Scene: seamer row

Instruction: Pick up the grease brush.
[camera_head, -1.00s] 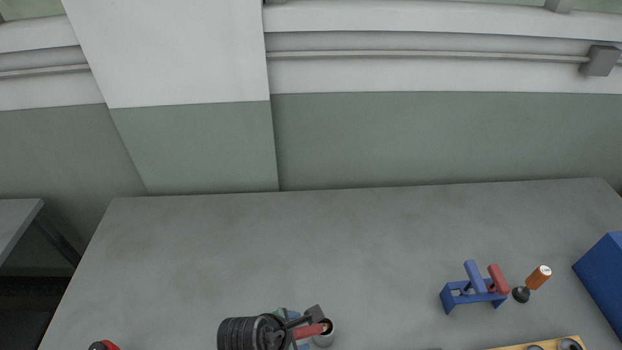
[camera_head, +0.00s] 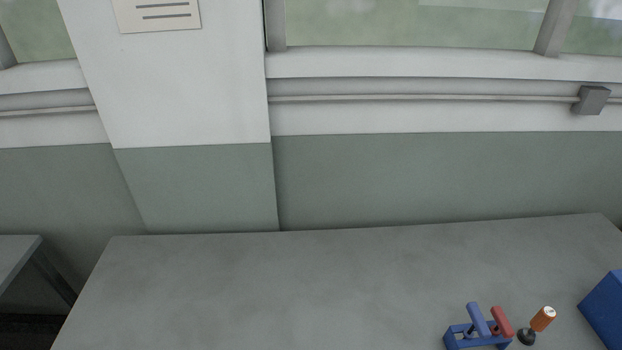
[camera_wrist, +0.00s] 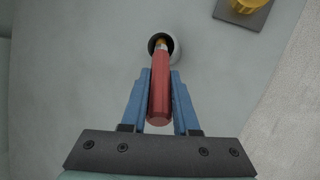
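The grease brush (camera_wrist: 159,98), as I take it, has a red faceted handle with a yellowish part at its far end. In the wrist view that end reaches to the mouth of a round pale cup (camera_wrist: 174,37); the bristles are hidden. My gripper (camera_wrist: 161,73) has its blue fingers on both sides of the red handle, with no clear gap, so it looks shut on it. The brush and gripper are outside the head view now.
In the head view, a blue rack (camera_head: 459,341) holds blue and red handled tools at the lower right. An orange-handled item (camera_head: 542,319) with a black end and a blue box (camera_head: 604,309) stand nearby. A yellow object (camera_wrist: 245,5) sits on a dark plate.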

